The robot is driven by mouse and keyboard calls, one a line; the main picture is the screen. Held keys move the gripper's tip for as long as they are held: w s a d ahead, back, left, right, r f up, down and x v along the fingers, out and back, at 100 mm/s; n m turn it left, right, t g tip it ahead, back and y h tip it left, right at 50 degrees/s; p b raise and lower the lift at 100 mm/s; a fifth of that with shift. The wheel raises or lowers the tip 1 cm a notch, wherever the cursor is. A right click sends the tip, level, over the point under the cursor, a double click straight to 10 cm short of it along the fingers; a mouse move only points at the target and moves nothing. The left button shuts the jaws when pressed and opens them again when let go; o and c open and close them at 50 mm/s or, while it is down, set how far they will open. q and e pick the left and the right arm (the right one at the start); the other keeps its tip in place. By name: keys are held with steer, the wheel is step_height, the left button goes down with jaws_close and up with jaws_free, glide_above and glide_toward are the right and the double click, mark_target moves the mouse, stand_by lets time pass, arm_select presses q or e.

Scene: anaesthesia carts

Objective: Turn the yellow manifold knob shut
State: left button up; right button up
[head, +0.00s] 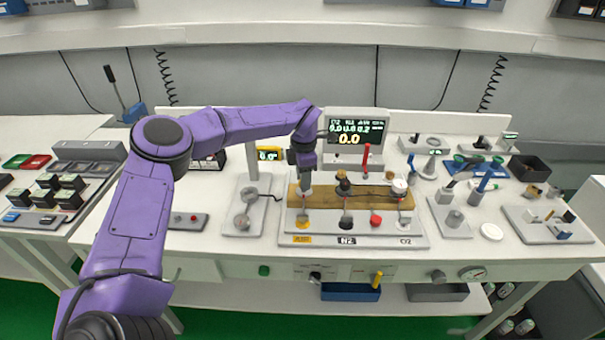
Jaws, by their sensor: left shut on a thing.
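The manifold is a pale plate (420,241) with a tan block (325,202) along its back. The yellow knob (302,223) sits at its front left, above a yellow label. My left gripper (304,187) points down over the left end of the tan block, behind the yellow knob in the picture. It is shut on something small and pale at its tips. The tips are too small to tell exactly what they hold, and the arm hides part of that end. My right gripper is not in view.
A black knob (346,222), a red knob (376,220) and a grey one stand right of the yellow knob. A display (355,131) reading 0.0 stands behind. A grey fixture (246,210) with a post is close on the left. Other fixtures crowd the right.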

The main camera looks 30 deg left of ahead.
arm_select(q)
steer(key=shift+m, duration=0.7)
steer(key=shift+d+f, duration=0.1)
steer(key=o, duration=1)
steer(key=shift+o, duration=0.2)
step_height(320, 180, up, 11)
steer(key=b, duration=0.1)
steer(key=shift+f, duration=0.2)
